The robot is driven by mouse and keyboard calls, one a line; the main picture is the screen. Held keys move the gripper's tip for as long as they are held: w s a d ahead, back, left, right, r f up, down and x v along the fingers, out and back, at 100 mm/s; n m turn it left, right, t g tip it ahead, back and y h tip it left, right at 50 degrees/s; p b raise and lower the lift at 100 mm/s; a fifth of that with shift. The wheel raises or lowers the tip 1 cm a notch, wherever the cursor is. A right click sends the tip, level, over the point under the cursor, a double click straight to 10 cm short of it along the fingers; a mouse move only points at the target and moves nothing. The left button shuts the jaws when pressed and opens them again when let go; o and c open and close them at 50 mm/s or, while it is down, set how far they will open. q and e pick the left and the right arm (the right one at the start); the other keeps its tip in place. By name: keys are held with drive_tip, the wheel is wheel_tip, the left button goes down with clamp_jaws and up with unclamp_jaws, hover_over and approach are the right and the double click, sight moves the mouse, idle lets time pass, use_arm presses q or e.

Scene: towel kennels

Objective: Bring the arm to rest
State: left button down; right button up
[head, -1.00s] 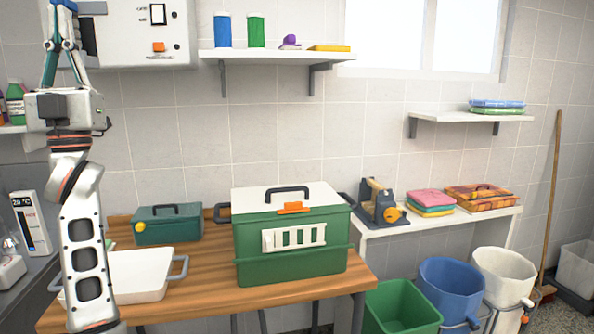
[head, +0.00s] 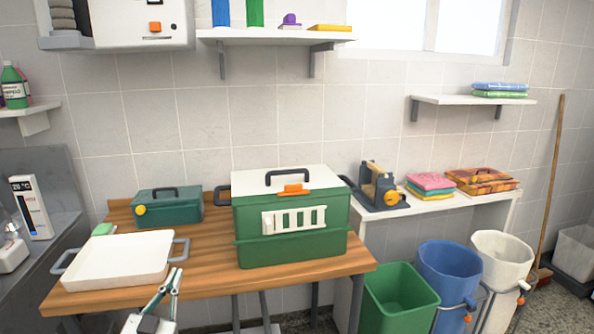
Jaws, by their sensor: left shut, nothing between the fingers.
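My left gripper (head: 176,273) shows low in the head view, at the front edge of the wooden table (head: 215,270). Its fingers point up and are shut with nothing between them. It appears just in front of the white tray (head: 115,262), to the right of the tray's middle. Most of my left arm is below the picture. My right gripper is not in view.
A green kennel box (head: 290,252) with a white lid stands on the table. A small green case (head: 165,212) sits behind the tray. A green bin (head: 400,300), a blue bucket (head: 447,270) and a white bucket (head: 503,255) stand at the right.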

use_arm(q)
drive_tip(key=s+d+f+g, duration=0.3)
drive_tip(key=s+f, duration=0.6)
drive_tip(key=f, duration=0.1)
drive_tip(key=s+d+f+m+g+h, duration=0.1)
drive_tip(key=s+d+f+g, duration=0.1)
drive_tip(key=s+f, duration=0.8)
drive_tip(key=s+d+f+g, duration=0.3)
drive_tip(key=s+f+g, duration=0.2)
drive_tip(key=s+f, duration=0.5)
drive_tip(key=shift+d+f+h, duration=0.3)
drive_tip(key=shift+f+h, duration=0.1)
drive_tip(key=shift+f, duration=0.45)
